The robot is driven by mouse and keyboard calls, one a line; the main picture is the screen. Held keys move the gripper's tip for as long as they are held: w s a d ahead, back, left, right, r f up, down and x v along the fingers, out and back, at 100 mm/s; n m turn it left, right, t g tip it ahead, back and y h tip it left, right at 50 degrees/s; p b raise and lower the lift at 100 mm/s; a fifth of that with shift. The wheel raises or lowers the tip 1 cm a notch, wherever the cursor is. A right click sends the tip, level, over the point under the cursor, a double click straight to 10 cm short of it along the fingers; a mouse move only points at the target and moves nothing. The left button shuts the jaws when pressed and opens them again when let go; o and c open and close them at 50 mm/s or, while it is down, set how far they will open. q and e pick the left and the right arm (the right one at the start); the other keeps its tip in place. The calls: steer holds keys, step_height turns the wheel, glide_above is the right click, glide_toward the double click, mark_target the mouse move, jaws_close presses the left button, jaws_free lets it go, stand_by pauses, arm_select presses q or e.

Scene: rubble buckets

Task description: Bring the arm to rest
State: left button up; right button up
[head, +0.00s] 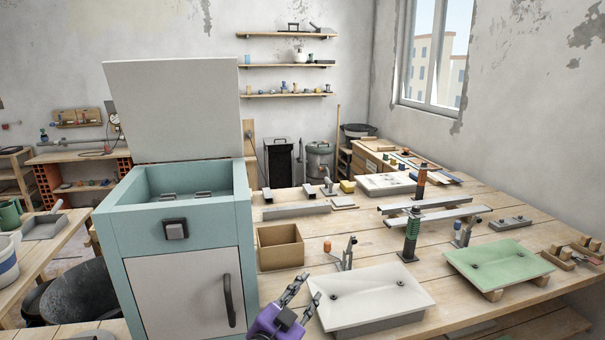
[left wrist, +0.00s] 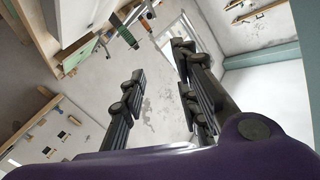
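My left gripper (head: 307,289) is purple with dark fingers. It shows at the bottom middle of the head view, in front of the workbench and just left of the white basin panel. In the left wrist view its two fingers (left wrist: 160,62) stand apart with nothing between them, so it is open and empty. My right gripper is in neither view.
A teal cabinet (head: 122,238) with a raised white lid (head: 175,108) stands left of the gripper. The wooden workbench (head: 345,235) carries an open cardboard box (head: 280,258), a white basin panel (head: 368,296), a green panel (head: 498,262) and several tools.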

arm_select(q)
steer(key=s+a+f+n+g+y, duration=0.1)
steer(key=s+a+f+n+y, duration=0.15)
steer(key=s+f, duration=0.2)
steer(key=s+a+f+n+y, duration=0.1)
steer(key=s+a+f+n, duration=0.1)
steer(key=s+a+f, duration=0.3)
steer(key=s+a+f+n+g+y, duration=0.1)
steer(key=s+a+f, duration=0.3)
steer(key=s+f, duration=0.3)
steer(key=s+a+f+n+g+y, duration=0.1)
steer(key=s+a+f+n+g, duration=0.1)
steer(key=s+a+f, duration=0.2)
steer(key=s+a+f+n+g+y, duration=0.2)
steer(key=s+a+f, duration=0.2)
steer(key=s+f, duration=0.6)
steer(key=s, duration=0.6)
steer(key=shift+f, duration=0.3)
